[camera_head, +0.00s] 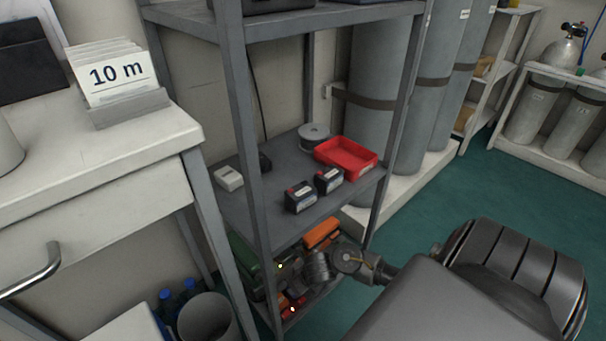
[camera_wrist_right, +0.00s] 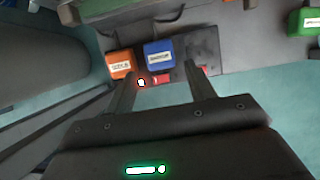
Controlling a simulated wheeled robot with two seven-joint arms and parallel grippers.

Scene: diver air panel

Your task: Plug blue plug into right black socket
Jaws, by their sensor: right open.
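A blue block (camera_wrist_right: 159,54) with a white label, which looks like the blue plug, shows in the right wrist view. My right gripper (camera_wrist_right: 161,66) is open, with one finger on each side of the block's near end in the picture. I cannot tell whether the fingers touch it. A dark panel (camera_wrist_right: 203,46) lies just right of the block; no black socket can be made out clearly. In the head view my right arm reaches to the lower shelf, where its wrist (camera_head: 318,266) hides much of the contents. My left gripper is in neither view.
An orange block (camera_wrist_right: 120,63) stands left of the blue one, and a green box (camera_wrist_right: 304,22) is at the right. The grey rack (camera_head: 256,150) has upright posts close to my arm. A red tray (camera_head: 347,156) and two black boxes (camera_head: 300,197) sit on its middle shelf.

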